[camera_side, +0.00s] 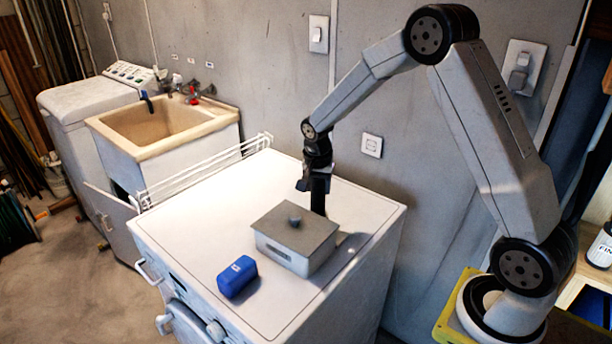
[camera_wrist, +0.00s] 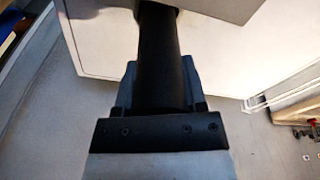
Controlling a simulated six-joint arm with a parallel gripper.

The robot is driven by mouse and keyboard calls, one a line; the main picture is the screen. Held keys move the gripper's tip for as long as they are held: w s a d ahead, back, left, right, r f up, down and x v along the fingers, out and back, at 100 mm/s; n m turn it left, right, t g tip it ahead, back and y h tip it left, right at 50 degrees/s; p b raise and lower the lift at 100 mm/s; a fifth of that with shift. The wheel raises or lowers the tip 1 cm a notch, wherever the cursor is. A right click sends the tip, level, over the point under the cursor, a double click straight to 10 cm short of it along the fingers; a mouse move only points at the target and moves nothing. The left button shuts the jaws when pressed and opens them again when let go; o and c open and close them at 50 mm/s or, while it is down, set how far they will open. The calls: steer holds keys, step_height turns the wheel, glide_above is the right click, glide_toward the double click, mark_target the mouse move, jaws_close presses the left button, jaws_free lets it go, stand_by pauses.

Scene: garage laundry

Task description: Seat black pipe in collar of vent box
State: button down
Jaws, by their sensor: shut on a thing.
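The black pipe (camera_side: 319,194) stands roughly upright in my gripper (camera_side: 316,178), which is shut on it. In the wrist view the pipe (camera_wrist: 160,50) runs up between the gripper fingers (camera_wrist: 158,80). The vent box (camera_side: 284,258) is grey with a flat top and sits on the white machine. A grey surface, probably the box (camera_wrist: 215,8), borders the pipe's far end.
The white machine top (camera_side: 200,225) is mostly clear. A blue block-like object (camera_side: 238,277) lies in front of the box. A wire rack (camera_side: 205,172) runs along the machine's left edge. A sink (camera_side: 165,115) is at the back left, and the wall (camera_side: 260,60) is behind.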

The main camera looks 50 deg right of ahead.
mark_target(318, 197)
steer(key=shift+f, duration=0.1)
steer(key=shift+f, duration=1.8)
steer(key=shift+f, duration=0.1)
steer(key=shift+c, duration=0.7)
jaws_free()
steer(key=r, duration=0.4)
steer(key=a+r, duration=0.1)
steer(key=r, duration=0.7)
steer(key=shift+s+a+r, duration=0.1)
steer(key=shift+s+a, duration=0.2)
steer(key=shift+s, duration=0.05)
